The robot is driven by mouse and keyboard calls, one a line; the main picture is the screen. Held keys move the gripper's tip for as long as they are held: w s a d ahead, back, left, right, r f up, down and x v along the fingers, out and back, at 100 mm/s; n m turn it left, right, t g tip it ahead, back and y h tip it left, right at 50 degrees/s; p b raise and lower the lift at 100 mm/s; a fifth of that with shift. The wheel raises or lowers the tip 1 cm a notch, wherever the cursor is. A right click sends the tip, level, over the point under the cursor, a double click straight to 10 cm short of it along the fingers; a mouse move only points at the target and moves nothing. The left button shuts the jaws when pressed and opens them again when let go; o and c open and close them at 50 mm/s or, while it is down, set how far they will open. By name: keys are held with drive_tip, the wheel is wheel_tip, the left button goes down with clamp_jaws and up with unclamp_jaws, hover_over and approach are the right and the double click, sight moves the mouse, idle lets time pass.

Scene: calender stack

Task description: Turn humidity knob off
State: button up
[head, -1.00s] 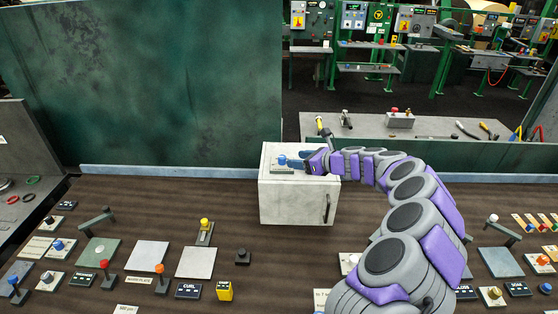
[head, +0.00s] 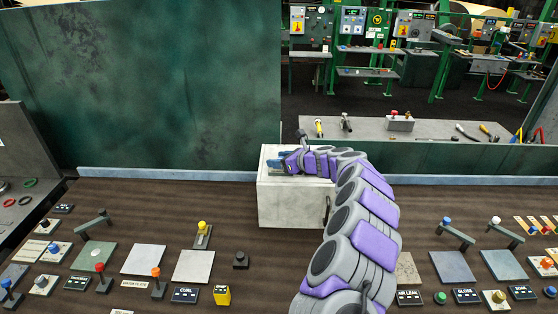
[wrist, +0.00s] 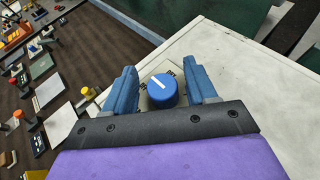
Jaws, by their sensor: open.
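A blue round knob (wrist: 162,93) with a white pointer line sits on a small pale plate with dark markings, on top of a white box. In the wrist view the line points to the upper left, and the markings are too small to read. My gripper (wrist: 162,86) is open, with one blue finger on each side of the knob. I cannot tell whether either finger touches it. In the head view my gripper (head: 281,163) is over the top of the white box (head: 285,205), and the knob is hidden by it.
A brown bench holds several levers, flat square plates and labels, including a yellow-topped lever (head: 202,230) left of the box. A dark green panel (head: 140,85) stands behind on the left. A grey shelf (head: 450,132) with tools lies behind the box. Bare bench lies just left of the box.

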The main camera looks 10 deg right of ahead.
drive_tip(key=shift+d, duration=0.25)
drive_tip(key=shift+c, duration=0.3)
drive_tip(key=shift+d, duration=0.15)
drive_tip(key=c, duration=0.3)
drive_tip(key=shift+s+a+r, duration=0.1)
drive_tip(key=shift+a, duration=0.15)
drive_tip(key=c, duration=0.6)
drive_tip(key=shift+d, duration=0.1)
drive_tip(key=shift+d, duration=0.1)
